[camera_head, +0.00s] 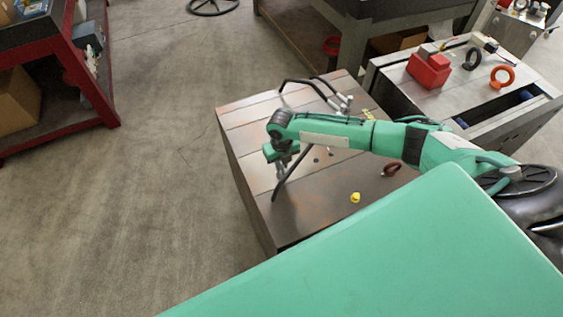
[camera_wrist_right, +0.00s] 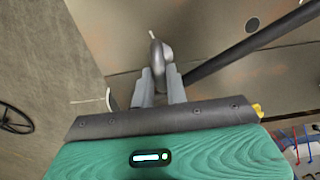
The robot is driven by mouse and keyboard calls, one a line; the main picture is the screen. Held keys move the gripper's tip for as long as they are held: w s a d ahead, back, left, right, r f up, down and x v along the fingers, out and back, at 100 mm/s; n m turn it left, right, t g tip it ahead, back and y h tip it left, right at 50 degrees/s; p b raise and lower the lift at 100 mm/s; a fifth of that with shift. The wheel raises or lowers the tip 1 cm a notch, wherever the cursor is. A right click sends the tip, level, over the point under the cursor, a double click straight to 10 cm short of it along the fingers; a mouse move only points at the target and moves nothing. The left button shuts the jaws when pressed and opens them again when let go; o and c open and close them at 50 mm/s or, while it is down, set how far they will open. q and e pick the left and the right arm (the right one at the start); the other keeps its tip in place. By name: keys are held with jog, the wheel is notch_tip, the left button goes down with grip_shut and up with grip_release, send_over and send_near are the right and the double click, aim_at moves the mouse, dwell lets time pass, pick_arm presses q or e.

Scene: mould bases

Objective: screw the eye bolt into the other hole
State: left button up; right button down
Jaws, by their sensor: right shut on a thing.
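The mould base (camera_head: 243,142) is a large brown-grey steel block in the middle of the head view. My right gripper (camera_head: 281,170) is over its left part, pointing down. In the right wrist view the gripper (camera_wrist_right: 159,82) is shut on a grey eye bolt (camera_wrist_right: 158,58), with the ring between the fingers. The bolt's lower end is mostly hidden, so I cannot tell whether it touches the block or sits in a hole. My left gripper is not in view.
A dark bar (camera_wrist_right: 250,48) slants close beside the gripper. Black-handled tools (camera_head: 312,88) lie at the block's far edge. A reddish-brown shackle-like piece (camera_head: 391,170) and a yellow piece (camera_head: 355,197) lie on top. A cart holds a red box (camera_head: 429,71) and an orange ring (camera_head: 502,77).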

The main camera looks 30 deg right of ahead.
jog(key=shift+f+b, duration=0.65)
jog(key=shift+f, duration=0.35)
jog(key=shift+r+m+p, duration=0.2)
jog(key=shift+m+p, duration=0.55)
jog(key=shift+m, duration=0.15)
jog(key=shift+m+p, duration=0.35)
jog(key=shift+m, duration=0.25)
jog(key=m+p, duration=0.2)
jog(key=m, duration=0.2)
jog(key=shift+f+m, duration=0.1)
jog(key=shift+m, duration=0.3)
jog(key=shift+f+m+p, duration=0.15)
jog(key=shift+m+p, duration=0.15)
jog(key=shift+m, duration=0.3)
